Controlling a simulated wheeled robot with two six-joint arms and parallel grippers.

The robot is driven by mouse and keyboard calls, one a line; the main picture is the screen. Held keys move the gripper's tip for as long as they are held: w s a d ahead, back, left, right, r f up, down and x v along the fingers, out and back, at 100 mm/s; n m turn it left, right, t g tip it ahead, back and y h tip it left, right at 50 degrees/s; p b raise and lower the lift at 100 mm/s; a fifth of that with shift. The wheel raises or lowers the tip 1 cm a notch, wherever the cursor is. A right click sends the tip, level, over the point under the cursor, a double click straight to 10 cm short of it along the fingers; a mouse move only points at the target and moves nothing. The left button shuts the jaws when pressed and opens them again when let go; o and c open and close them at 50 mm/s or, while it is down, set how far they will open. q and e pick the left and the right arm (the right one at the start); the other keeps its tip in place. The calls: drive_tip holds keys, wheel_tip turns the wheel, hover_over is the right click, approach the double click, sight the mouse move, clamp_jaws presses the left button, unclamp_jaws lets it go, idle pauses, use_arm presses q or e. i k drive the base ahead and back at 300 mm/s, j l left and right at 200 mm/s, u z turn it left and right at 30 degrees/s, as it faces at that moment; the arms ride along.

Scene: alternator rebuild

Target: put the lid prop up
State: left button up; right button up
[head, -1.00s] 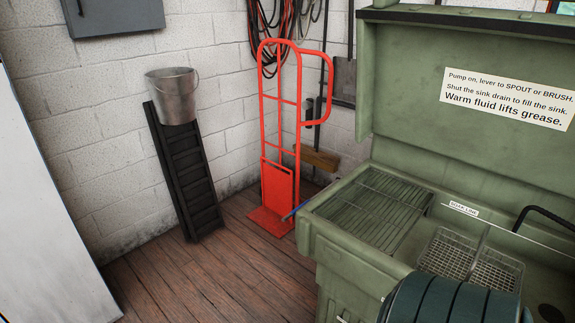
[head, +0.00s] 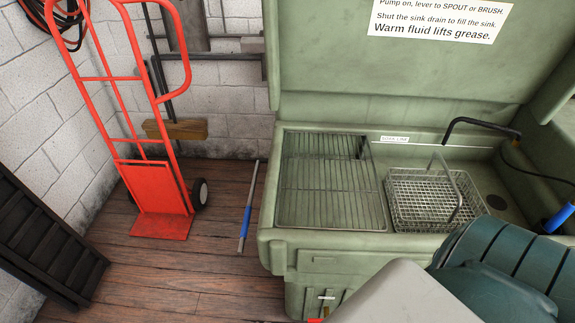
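The lid prop appears to be the thin grey rod with a blue sleeve (head: 246,213) beside the left wall of the green parts washer (head: 268,245). It slants, with its top end near the washer's rim and its lower end over the wooden floor. I cannot tell how its ends are fixed. The washer's green lid (head: 330,75) is raised behind the sink and carries a white sign. Neither of my grippers is in view.
A wire rack (head: 325,190) and a wire basket (head: 425,205) sit in the sink, near a black spout (head: 480,123). A red hand truck (head: 160,185) and a black ramp (head: 40,240) stand at left. A dark teal ribbed shape (head: 500,265) covers the lower right.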

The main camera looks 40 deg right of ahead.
sight(243, 235)
drive_tip(key=i+z, duration=0.45)
drive_tip(key=i+j+z, duration=0.1)
drive_tip(key=i+z, duration=0.15)
drive_tip(key=z, duration=0.2)
drive_tip(key=i+j+z, duration=0.25)
drive_tip(key=z, duration=0.2)
drive_tip(key=i, duration=0.1)
